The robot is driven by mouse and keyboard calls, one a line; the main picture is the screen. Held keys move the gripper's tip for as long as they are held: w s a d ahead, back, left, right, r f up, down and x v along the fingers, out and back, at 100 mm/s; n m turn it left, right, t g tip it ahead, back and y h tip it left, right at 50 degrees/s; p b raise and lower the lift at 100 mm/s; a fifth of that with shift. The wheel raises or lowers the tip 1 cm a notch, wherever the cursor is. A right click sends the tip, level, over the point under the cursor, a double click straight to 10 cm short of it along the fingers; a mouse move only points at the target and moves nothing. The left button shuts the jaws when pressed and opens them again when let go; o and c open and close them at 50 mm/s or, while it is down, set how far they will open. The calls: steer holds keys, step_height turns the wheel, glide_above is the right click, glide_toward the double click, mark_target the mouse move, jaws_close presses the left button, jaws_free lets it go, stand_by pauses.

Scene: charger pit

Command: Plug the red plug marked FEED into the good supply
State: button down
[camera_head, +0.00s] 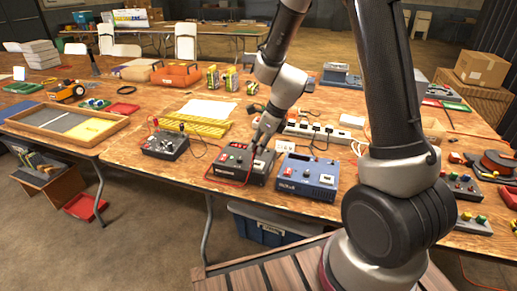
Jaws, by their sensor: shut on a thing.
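A dark grey box (231,171) with red parts on its top stands near the front edge of the table. A thin red cable (236,183) loops over its front and runs up toward my gripper (258,147). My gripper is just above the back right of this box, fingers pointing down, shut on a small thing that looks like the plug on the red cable. The fingers hide most of it, and no FEED marking is readable. A blue box (287,184) with a display stands just right. Another dark grey box (165,146) stands to the left. I cannot tell which supply is good.
A white power strip (307,131) with several black plugs lies behind the blue box. Yellow slatted pieces (206,128) lie behind the grey boxes. A wooden tray (67,124) is at the left, a cardboard box (481,68) at the right. My arm hides part of the table's right side.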

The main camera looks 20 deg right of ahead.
steer(key=shift+r, duration=0.15)
steer(key=shift+r, duration=0.8)
steer(key=shift+f, duration=3)
steer(key=shift+f, duration=0.35)
steer(key=shift+r, duration=0.15)
steer(key=shift+r, duration=2.35)
steer(key=shift+r, duration=0.1)
steer(key=shift+r, duration=0.8)
steer(key=shift+f, duration=3)
